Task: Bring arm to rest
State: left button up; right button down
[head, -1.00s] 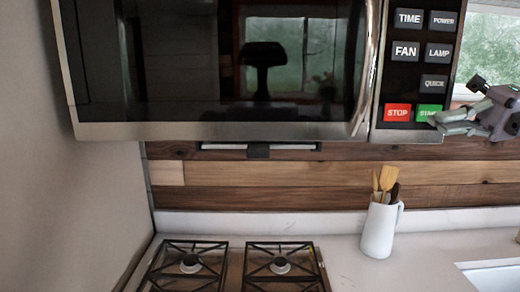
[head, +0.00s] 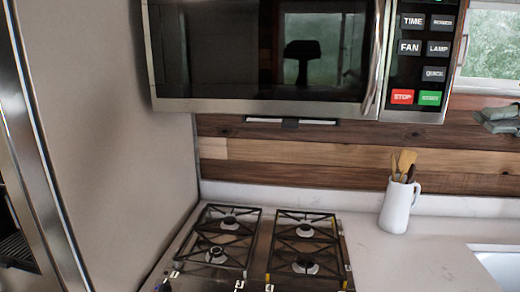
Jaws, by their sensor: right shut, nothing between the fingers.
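My right gripper (head: 503,120) is at the right edge of the head view, partly cut off by the frame. It is shut and empty, in front of the wooden backsplash below the window. It is to the right of the microwave's button panel and apart from it. My left gripper is not in view.
A microwave (head: 262,50) hangs above a gas stove (head: 262,250). A white pitcher (head: 396,208) with utensils stands on the counter (head: 395,255), below and left of my right gripper. A sink (head: 497,262) is at the lower right. A grey wall (head: 105,110) closes the left.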

jog(key=w+a+f+m+t+y, duration=0.2)
jog(key=w+a+f+m+t, duration=0.3)
jog(key=w+a+m+t, duration=0.15)
jog(key=w+a+f+m+t+y, duration=0.35)
jog(key=w+a+m+t, duration=0.2)
jog(key=w, duration=0.25)
notch_tip(320, 180, down, 26)
jog(key=w+m+t+h, duration=0.1)
jog(key=m+t+h, duration=0.6)
jog(key=m+h, duration=1.35)
jog(key=s+f+m+g+h, duration=0.35)
jog(key=s+f+g, duration=0.45)
jog(key=s+f, duration=0.85)
jog(key=s+a+f+m+g+y, duration=0.1)
jog(key=s+f+g, duration=0.3)
jog(key=s, duration=0.5)
jog(key=s+a+f+g, duration=0.1)
jog(key=s+f+g, duration=0.3)
jog(key=s, duration=0.5)
notch_tip(320, 180, down, 27)
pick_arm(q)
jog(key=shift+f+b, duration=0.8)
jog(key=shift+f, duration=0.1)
pick_arm(e)
jog(key=s+d+f+g, duration=0.2)
jog(key=s+d+f, duration=0.1)
jog(key=s+f, duration=1.5)
